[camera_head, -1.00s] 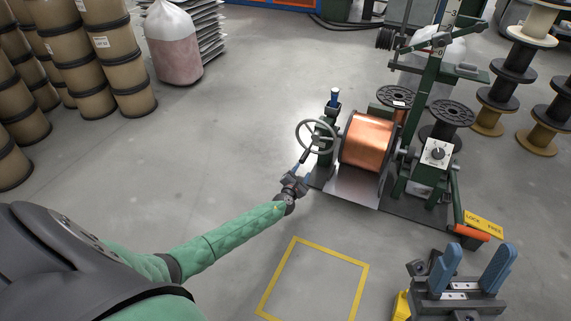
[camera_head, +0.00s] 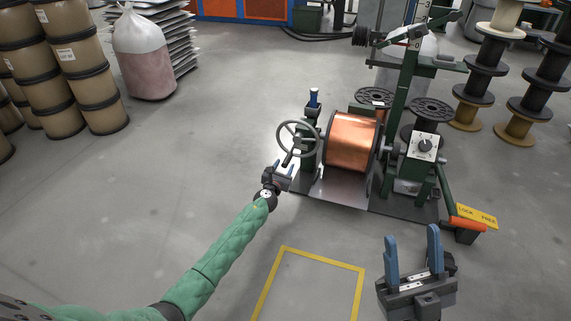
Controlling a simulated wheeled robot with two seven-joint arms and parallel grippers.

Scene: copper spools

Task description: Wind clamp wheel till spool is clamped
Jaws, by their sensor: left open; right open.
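The copper spool (camera_head: 352,142) sits in the green winding machine, its axis roughly left to right. The grey clamp wheel (camera_head: 283,136), a spoked handwheel, is on the machine's left side, beside the spool. My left gripper (camera_head: 285,169) is open and just below the wheel; whether it touches the rim cannot be told. My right gripper (camera_head: 413,245) is open and empty in the foreground at lower right, blue fingers pointing up, apart from the machine. Whether the spool is tightly clamped cannot be seen.
A lever with an orange grip (camera_head: 468,224) lies beside a yellow LOCK FREE sign (camera_head: 477,215) at the machine's right. A yellow floor outline (camera_head: 322,257) is empty. Brown drums (camera_head: 95,85) and a filled bag (camera_head: 146,62) stand at left. Black spools (camera_head: 482,75) are stacked at right.

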